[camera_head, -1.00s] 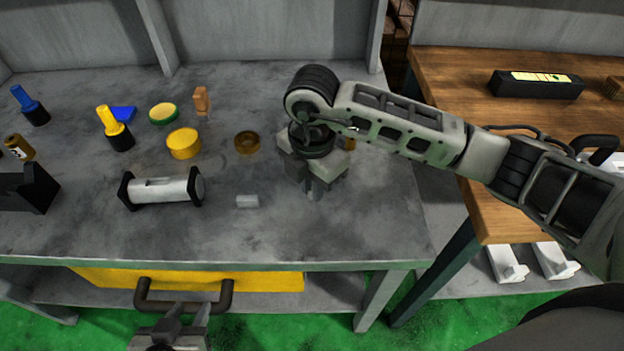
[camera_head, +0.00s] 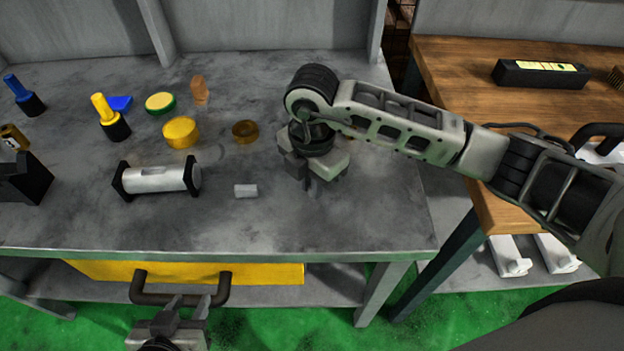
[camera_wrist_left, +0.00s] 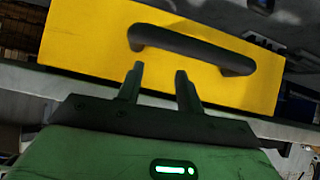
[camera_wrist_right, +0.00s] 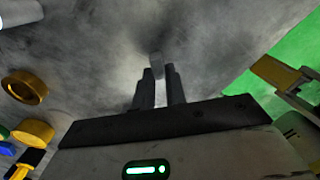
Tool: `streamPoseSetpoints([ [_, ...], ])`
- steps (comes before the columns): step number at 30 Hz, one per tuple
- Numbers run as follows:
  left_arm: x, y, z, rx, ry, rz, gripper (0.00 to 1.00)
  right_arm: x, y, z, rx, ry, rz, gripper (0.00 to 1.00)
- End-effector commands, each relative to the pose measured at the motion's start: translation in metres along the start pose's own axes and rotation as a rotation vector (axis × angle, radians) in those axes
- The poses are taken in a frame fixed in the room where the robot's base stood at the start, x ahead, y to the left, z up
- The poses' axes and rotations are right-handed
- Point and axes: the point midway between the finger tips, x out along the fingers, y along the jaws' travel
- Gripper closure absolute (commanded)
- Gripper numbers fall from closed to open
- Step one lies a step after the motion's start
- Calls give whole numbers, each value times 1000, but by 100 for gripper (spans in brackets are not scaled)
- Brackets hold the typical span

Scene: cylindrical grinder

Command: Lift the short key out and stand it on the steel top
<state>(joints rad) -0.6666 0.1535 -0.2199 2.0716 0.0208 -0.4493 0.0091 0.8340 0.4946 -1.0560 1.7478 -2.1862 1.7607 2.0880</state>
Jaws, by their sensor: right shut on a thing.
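My right gripper (camera_wrist_right: 159,88) is shut on a small grey block, which looks like the short key (camera_wrist_right: 156,64), held at its fingertips. In the head view this gripper (camera_head: 311,182) is low over the bench's steel top (camera_head: 290,225), pointing down. The key is barely distinguishable there, and I cannot tell whether it touches the top. A light grey block (camera_head: 245,191) lies on the steel top to the left of the gripper. My left gripper (camera_wrist_left: 158,78) is open and empty, in front of the black handle (camera_wrist_left: 190,52) of a yellow box under the bench.
A shaft with black end blocks (camera_head: 157,179) lies left of the light block. A brown ring (camera_head: 245,131), a yellow round piece (camera_head: 181,132) and yellow- and blue-handled tools stand further back. The front right of the top is clear. A wooden bench (camera_head: 455,75) stands right.

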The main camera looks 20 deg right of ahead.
Motion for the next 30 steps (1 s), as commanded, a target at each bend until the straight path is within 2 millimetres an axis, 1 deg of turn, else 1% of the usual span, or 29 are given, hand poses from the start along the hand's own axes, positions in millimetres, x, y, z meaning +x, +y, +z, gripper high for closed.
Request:
streamPoseSetpoints([
  [8, 3, 0, 4, 0, 1, 0, 64, 7, 0, 0, 0, 0, 0, 100],
  [9, 3, 0, 4, 0, 1, -1, 64, 7, 0, 0, 0, 0, 0, 84],
  [11, 3, 0, 3, -1, 1, -1, 64, 6, 0, 0, 0, 0, 0, 68],
  [12, 3, 0, 3, -1, 1, -1, 64, 6, 0, 0, 0, 0, 0, 62],
  [23, 3, 1, 2, -13, 3, 2, 64, 6, 0, 0, 0, 0, -1, 62],
  [26, 2, 2, -2, -18, 12, 4, 64, -7, 1, 1, 0, -1, 4, 62],
  [29, 2, 2, -3, -19, 15, 4, 64, -28, 1, 0, -1, -2, 6, 62],
  [30, 2, 2, -3, -19, 15, 4, 64, -37, 2, 1, -1, -2, 6, 62],
])
